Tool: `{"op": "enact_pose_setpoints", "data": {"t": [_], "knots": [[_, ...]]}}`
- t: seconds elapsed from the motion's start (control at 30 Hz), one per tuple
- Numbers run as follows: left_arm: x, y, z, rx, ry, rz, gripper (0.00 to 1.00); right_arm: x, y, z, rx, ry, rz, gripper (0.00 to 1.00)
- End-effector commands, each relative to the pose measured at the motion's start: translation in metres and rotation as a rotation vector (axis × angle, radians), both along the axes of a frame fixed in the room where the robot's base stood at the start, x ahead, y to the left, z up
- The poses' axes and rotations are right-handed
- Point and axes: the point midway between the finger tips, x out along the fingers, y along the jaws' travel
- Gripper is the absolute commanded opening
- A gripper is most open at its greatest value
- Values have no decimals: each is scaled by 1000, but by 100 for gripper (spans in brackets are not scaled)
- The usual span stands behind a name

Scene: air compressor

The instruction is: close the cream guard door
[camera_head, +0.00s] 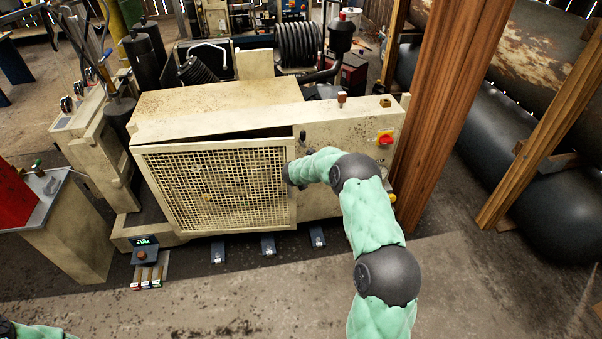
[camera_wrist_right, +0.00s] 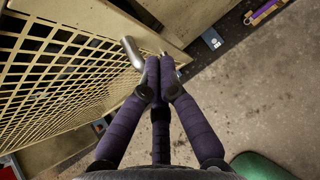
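The cream guard door (camera_head: 217,190) is a framed mesh panel on the front of the compressor cabinet. It stands slightly ajar, with a dark gap along its top that widens toward its right edge. Its mesh also fills the left of the right wrist view (camera_wrist_right: 62,70). My right gripper (camera_wrist_right: 160,66) is at the door's right edge, fingers together, beside a silver handle (camera_wrist_right: 132,52). Contact with the handle is unclear. In the head view the gripper is mostly hidden by my arm. Only a bit of my left arm shows at the bottom left; its gripper is out of view.
A wooden post (camera_head: 450,100) stands close right of the cabinet. A small display box (camera_head: 146,250) and several dark blue floor blocks sit below the door. The floor in front is clear.

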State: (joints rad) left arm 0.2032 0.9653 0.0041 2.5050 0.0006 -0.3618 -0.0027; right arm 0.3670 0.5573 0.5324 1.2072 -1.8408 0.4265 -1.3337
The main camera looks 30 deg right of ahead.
Motion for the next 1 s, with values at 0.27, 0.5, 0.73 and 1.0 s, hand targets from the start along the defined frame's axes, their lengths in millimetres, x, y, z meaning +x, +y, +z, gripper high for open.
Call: {"op": "enact_pose_setpoints", "data": {"t": [0.27, 0.5, 0.73, 1.0], "knots": [[3, 1, 11, 1, -7, 1, 40, -22, 10, 33, -3, -5, -2, 0], [2, 0, 18, 1, -6, 1, 40, -44, 24, 57, -2, -5, -1, 0], [2, 1, 21, 1, -6, 1, 40, -56, 30, 69, -1, -4, -3, 0], [2, 0, 23, 1, -6, 1, 40, -77, 68, 19, 382, -54, -220, 0]]}}
